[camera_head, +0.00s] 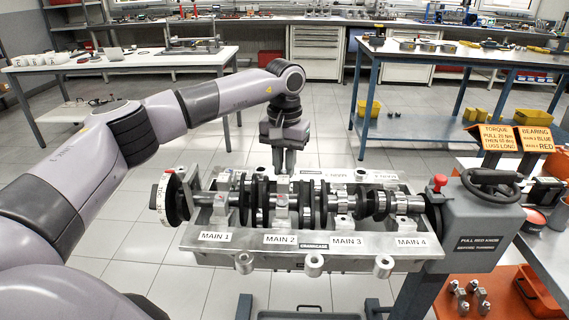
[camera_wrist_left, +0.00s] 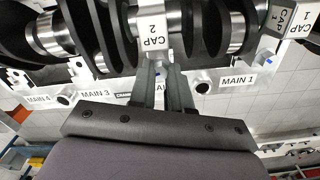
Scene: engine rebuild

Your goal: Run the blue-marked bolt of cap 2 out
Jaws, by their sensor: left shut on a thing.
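Cap 2 (camera_head: 281,203) sits over the crankshaft at MAIN 2 in the silver crankcase (camera_head: 208,249). My left gripper (camera_head: 284,172) points down at the far side of the crankcase, behind cap 2. In the left wrist view its two fingers (camera_wrist_left: 159,70) come close together just beside cap 2, with a small blue mark between them. They are shut on the blue-marked bolt, which the fingers mostly hide. My right gripper is in neither view.
Cap 1 (camera_wrist_left: 290,18) is beside cap 2. A grey turning unit with a handwheel (camera_head: 490,184) and red knob (camera_head: 440,180) stands at the crankcase's right end.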

